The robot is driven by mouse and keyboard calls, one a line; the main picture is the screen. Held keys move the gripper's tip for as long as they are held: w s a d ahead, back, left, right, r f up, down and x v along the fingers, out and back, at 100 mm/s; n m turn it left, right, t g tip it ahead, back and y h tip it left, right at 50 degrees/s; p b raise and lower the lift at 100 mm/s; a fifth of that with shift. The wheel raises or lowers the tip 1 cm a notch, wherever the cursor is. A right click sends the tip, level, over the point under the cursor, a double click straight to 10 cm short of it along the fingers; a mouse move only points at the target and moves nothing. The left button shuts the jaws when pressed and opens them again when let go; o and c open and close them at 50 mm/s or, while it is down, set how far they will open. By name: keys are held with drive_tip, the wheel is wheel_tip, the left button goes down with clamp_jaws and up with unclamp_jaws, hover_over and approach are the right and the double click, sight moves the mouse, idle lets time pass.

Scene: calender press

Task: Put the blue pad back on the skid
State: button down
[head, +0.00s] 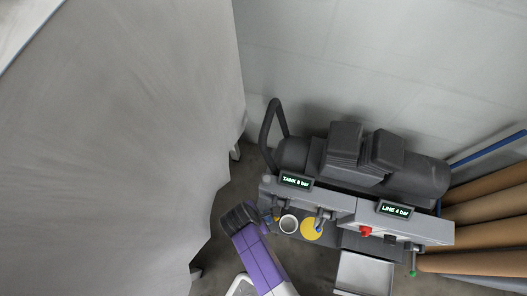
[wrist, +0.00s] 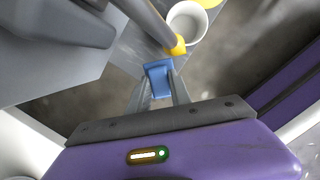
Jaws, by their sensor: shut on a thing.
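My gripper (wrist: 158,88) is shut on the blue pad (wrist: 159,75), which sits between the two fingertips in the wrist view. In the head view my gripper (head: 268,224) is at the left end of the grey skid (head: 345,205), and the pad is too small to make out there. In the wrist view the pad is just below a yellow-tipped pipe (wrist: 177,47) and close to the edge of the skid's grey plate (wrist: 128,57). I cannot tell whether the pad touches the plate.
A white cup (head: 289,223) and a yellow disc (head: 311,230) are on the skid's plate. A dark compressor (head: 360,165) stands above, with a red knob (head: 365,231) and gauges in front. A white tray (head: 365,273) is at lower right. Brown rolls (head: 490,210) lie right.

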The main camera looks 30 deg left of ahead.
sight(265, 218)
drive_tip(key=shift+w+d, duration=0.25)
drive_tip(key=shift+w, duration=0.35)
drive_tip(key=shift+s+b+x, duration=0.2)
drive_tip(key=shift+b+x, duration=1.3)
drive_tip(key=shift+x, duration=0.2)
drive_tip(key=shift+a+f, duration=0.1)
drive_tip(key=shift+f, duration=0.1)
drive_tip(key=c, duration=1.2)
unclamp_jaws()
drive_tip(key=p+v, duration=0.6)
drive_tip(key=v, duration=0.6)
drive_tip(key=shift+r+p, duration=0.15)
drive_tip(key=shift+p, duration=0.2)
